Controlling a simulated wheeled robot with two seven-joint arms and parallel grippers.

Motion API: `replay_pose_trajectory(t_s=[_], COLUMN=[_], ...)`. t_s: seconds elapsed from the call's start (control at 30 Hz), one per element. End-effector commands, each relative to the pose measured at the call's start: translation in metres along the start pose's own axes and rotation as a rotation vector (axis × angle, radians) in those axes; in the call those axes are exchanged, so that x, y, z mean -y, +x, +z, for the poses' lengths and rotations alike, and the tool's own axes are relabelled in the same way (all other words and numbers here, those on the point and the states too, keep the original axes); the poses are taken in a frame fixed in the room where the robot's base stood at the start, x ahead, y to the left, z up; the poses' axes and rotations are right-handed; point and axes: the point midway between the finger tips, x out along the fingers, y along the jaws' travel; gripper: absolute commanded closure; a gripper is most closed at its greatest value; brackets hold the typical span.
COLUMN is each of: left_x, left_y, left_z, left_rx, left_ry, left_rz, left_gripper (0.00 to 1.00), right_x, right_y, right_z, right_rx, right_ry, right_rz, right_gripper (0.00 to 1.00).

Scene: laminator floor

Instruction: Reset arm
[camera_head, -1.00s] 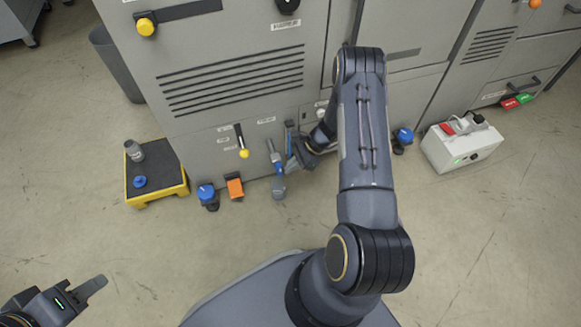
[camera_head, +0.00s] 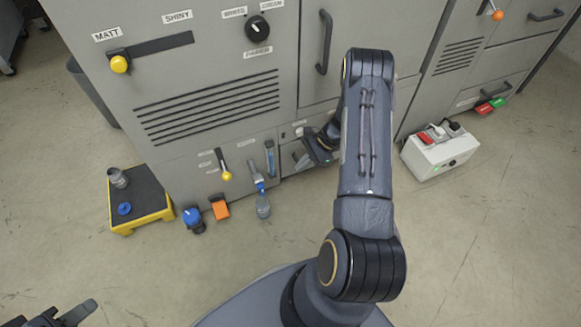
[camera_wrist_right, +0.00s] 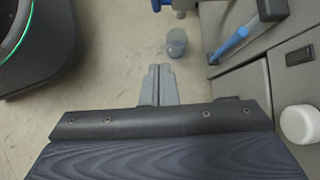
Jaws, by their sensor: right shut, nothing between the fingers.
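My right arm reaches up the middle of the head view, with its gripper (camera_head: 303,158) low in front of the grey machine's lower panel. In the right wrist view the two grey fingers (camera_wrist_right: 158,85) are together with nothing between them, over bare floor. A small clear bottle (camera_wrist_right: 176,42) is ahead of the fingertips and apart from them.
The grey machine (camera_head: 215,60) fills the back, with a yellow-tipped lever (camera_head: 226,172). A yellow-edged step (camera_head: 140,213) holds a grey container and blue cap. A blue knob (camera_head: 193,219), an orange pedal (camera_head: 219,206) and a white switch box (camera_head: 440,155) are low down. Front floor is clear.

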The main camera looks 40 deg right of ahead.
Motion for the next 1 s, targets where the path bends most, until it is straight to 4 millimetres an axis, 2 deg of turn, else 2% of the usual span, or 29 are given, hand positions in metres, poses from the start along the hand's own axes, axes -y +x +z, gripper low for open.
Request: replay_pose_trajectory(t_s=[0.3, 0.37, 0.43, 0.57, 0.67, 0.8, 0.9, 1.0], left_x=[0.0, -0.001, -0.001, -0.001, -0.001, 0.0, 0.0, 0.0], left_y=[-0.001, -0.001, -0.001, -0.001, -0.001, -0.001, -0.001, -0.001], left_z=[0.0, 0.0, 0.0, -0.001, 0.0, 0.0, 0.0, 0.0], left_rx=[0.001, 0.001, 0.001, 0.0, 0.0, 0.0, 0.0, 0.0], left_ry=[0.0, 0.0, 0.0, 0.0, 0.0, 0.0, 0.0, 0.0], left_rz=[0.0, 0.0, 0.0, 0.0, 0.0, 0.0, 0.0, 0.0], left_gripper=[0.64, 0.64, 0.64, 0.64, 0.64, 0.64, 0.64, 0.64], right_x=[0.001, 0.002, 0.006, 0.008, -0.002, -0.033, -0.065, -0.101], right_y=[-0.006, -0.012, -0.025, -0.067, -0.101, -0.139, -0.159, -0.173], right_z=[0.001, 0.007, 0.023, 0.08, 0.134, 0.203, 0.244, 0.276], right_rx=[-0.001, -0.004, -0.011, -0.035, -0.06, -0.108, -0.15, -0.204], right_ry=[-0.003, -0.021, -0.069, -0.241, -0.42, -0.684, -0.876, -1.072], right_rz=[-0.001, -0.004, -0.011, -0.03, -0.042, -0.053, -0.061, -0.067], right_gripper=[1.0, 1.0, 1.0, 1.0, 1.0, 1.0, 1.0, 1.0])
